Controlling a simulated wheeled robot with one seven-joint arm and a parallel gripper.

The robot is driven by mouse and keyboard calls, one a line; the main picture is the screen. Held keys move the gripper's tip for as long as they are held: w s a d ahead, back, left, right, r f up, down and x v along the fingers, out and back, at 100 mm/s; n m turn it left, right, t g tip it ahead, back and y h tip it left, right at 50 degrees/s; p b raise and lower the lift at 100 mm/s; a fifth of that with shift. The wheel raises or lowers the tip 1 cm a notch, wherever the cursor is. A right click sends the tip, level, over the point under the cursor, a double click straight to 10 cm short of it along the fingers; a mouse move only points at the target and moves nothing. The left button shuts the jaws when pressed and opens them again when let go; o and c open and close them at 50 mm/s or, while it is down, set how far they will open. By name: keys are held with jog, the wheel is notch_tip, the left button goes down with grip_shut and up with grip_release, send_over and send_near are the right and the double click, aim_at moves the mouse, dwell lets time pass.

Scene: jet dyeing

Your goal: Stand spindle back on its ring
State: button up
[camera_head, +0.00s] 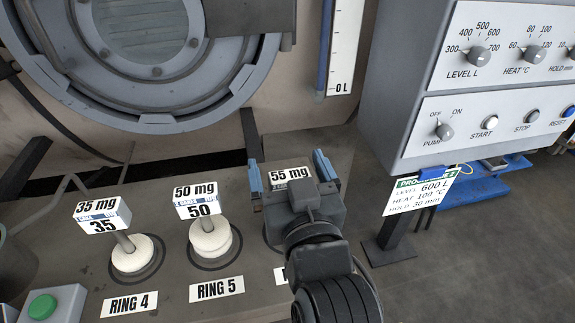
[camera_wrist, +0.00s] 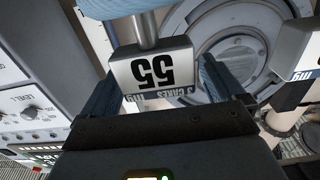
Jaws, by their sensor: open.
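A spindle with a white tag reading 55 mg (camera_head: 290,174) is between the spread blue fingers of my gripper (camera_head: 289,171). In the wrist view its tag block (camera_wrist: 152,70) and grey rod (camera_wrist: 145,30) show between the open fingers; I cannot tell whether a finger touches it. My gripper and arm hide its lower part and most of the ring beneath. The 35 mg spindle (camera_head: 126,242) stands on RING 4 with a pale disc. The 50 mg spindle (camera_head: 207,227) stands on RING 5 with stacked pale discs.
A round grey machine door (camera_head: 150,122) stands behind the deck. A control panel (camera_head: 490,75) with knobs and buttons is at right, with a programme card (camera_head: 424,190) hanging below. A green button box (camera_head: 45,306) is at front left. Open floor shows at right.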

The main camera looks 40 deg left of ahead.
jog(key=v, duration=1.1)
jog(key=shift+b, duration=0.45)
jog(key=s+d+f+m+t+h, duration=0.25)
jog(key=d+f, duration=0.25)
jog(key=d, duration=0.5)
jog(key=s+d+f+m+t+h, duration=0.15)
jog(key=d+f+h, duration=0.25)
jog(key=d, duration=0.6)
jog(key=s+d+m+g+h, duration=0.1)
jog(key=s+d+m+h, duration=0.4)
jog(key=s+d, duration=0.9)
jog(key=s+h, duration=0.2)
jog(key=s, duration=0.2)
jog(key=shift+d+m, duration=0.4)
jog(key=shift+r, duration=0.25)
